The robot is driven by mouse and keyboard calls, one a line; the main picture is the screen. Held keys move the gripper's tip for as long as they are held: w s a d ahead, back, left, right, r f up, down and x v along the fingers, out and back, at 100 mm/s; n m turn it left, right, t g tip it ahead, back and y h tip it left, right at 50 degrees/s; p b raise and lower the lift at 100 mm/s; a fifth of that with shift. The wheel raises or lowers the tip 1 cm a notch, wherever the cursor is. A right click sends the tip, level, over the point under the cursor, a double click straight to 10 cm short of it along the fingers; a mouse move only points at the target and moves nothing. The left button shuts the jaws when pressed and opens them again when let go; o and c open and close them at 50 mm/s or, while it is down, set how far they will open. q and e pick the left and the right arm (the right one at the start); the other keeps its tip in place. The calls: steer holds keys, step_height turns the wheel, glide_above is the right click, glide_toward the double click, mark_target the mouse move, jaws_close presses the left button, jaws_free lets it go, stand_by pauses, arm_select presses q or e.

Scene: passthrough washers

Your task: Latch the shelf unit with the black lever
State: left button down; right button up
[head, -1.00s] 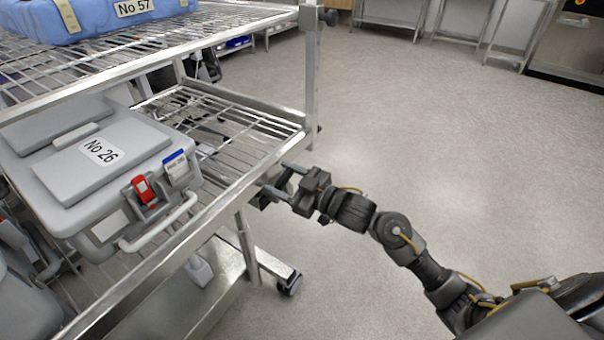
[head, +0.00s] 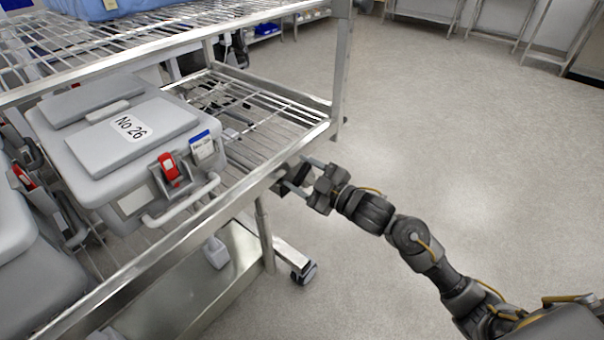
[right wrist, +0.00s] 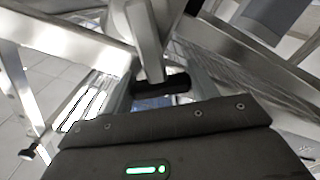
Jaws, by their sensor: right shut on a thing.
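The metal wire shelf unit (head: 200,219) fills the left of the head view. My right gripper (head: 291,181) is at the outer edge of its middle shelf, near the front right. In the right wrist view, a black lever (right wrist: 162,85) sits between the fingers of my right gripper (right wrist: 160,92), below a grey metal part. The gripper is shut on the lever. In the head view the lever is mostly hidden by the fingers, and the latch it belongs to cannot be made out. My left gripper is not in view.
A grey case labelled No 26 (head: 130,135), with a red clasp (head: 169,167), sits on the middle shelf. A blue case (head: 100,7) is on the shelf above. A caster (head: 304,273) stands below. The floor (head: 440,130) to the right is clear.

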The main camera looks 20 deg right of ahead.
steer(key=shift+f, duration=0.1)
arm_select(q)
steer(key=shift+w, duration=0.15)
arm_select(e)
steer(key=o, duration=1.4)
steer(key=shift+s, duration=0.1)
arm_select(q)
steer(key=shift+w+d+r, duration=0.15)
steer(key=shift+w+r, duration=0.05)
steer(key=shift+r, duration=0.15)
arm_select(e)
steer(key=v, duration=1)
steer(key=shift+s+d, duration=0.25)
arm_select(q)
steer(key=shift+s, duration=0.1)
